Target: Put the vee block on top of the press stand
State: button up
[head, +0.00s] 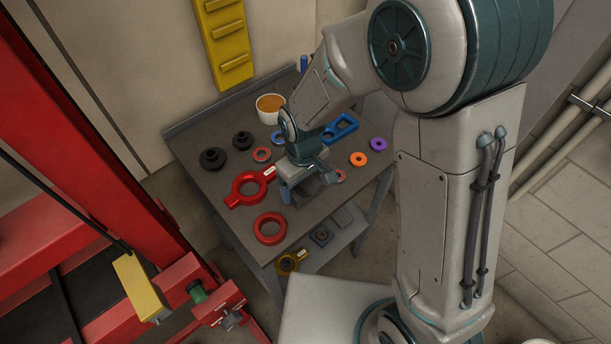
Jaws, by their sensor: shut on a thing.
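My gripper (308,184) reaches down over the grey bench, with its two blue-tipped fingers apart around a dark grey block. This block, seemingly the vee block (313,191), is partly hidden by the gripper, and its groove cannot be made out. It is at or just above the bench top near the front right edge; I cannot tell if it touches. A large red frame (110,130) with red lower parts stands at the left, apart from the gripper. I cannot tell for sure which part is the press stand.
The bench (215,185) holds a red ring with a handle (248,187), a red ring (270,229), black stepped parts (213,158), a bowl (270,107), a blue tool (341,128) and small coloured rings. A lower shelf holds more parts. A yellow block (140,287) is by the red frame.

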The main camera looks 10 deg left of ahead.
aim_at(303, 187)
jog(key=shift+f, duration=1)
jog(key=shift+f, duration=0.1)
jog(key=o, duration=1.8)
jog(key=shift+f, duration=0.1)
jog(key=shift+c, duration=0.2)
notch_tip(303, 187, up, 12)
jog(key=shift+r, duration=0.2)
jog(key=s+d+r+m+t, duration=0.1)
jog(key=s+d+r+m, duration=0.1)
jog(key=d, duration=0.5)
jog(key=s+d+r+m+t, duration=0.1)
jog(key=s+d+r+m, duration=0.2)
jog(key=d, duration=0.5)
jog(key=s+d+r+m+t, duration=0.1)
jog(key=s+d+r+m, duration=0.2)
jog(key=d+m, duration=0.2)
jog(key=shift+d+r, duration=0.2)
jog(key=shift+d, duration=1.05)
